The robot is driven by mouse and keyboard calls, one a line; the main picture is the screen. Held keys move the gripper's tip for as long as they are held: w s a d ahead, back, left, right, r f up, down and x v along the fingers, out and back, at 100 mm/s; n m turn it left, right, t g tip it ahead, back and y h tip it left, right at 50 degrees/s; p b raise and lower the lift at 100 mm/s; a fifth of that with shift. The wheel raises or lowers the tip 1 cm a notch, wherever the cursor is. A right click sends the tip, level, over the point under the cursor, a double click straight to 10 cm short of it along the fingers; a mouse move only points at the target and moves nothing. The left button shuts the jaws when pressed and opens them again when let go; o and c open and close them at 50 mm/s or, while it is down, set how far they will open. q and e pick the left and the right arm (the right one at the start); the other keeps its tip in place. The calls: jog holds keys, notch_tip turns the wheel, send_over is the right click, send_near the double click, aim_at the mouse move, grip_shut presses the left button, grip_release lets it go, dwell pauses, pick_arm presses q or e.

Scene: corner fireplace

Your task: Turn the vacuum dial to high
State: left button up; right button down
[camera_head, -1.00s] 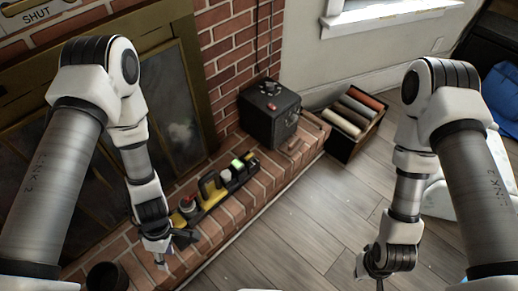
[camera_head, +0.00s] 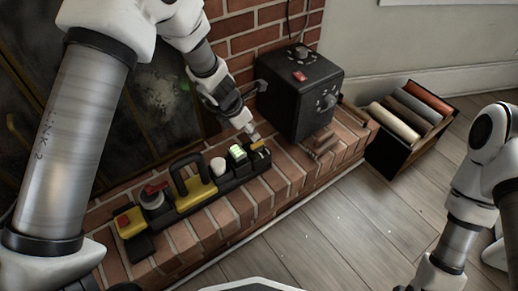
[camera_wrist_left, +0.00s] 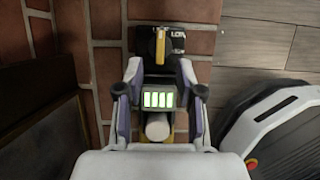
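The vacuum unit (camera_head: 215,183) is a long black and yellow device lying along the brick hearth. In the head view, my left gripper (camera_head: 251,132) hides part of that end. My right gripper is largely cut off at the lower right.
A black box (camera_head: 300,95) with knobs and a red switch stands on the hearth just beyond the vacuum unit. A crate of rolled cloths (camera_head: 390,155) sits on the floor to the right. The wooden floor in front (camera_head: 340,235) is clear.

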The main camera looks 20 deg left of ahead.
aim_at(258, 143)
pick_arm(q)
jog(key=b+x, duration=0.3)
jog(key=x, duration=0.4)
jog(key=shift+a, duration=0.1)
jog(key=shift+s+r, duration=0.1)
grip_shut()
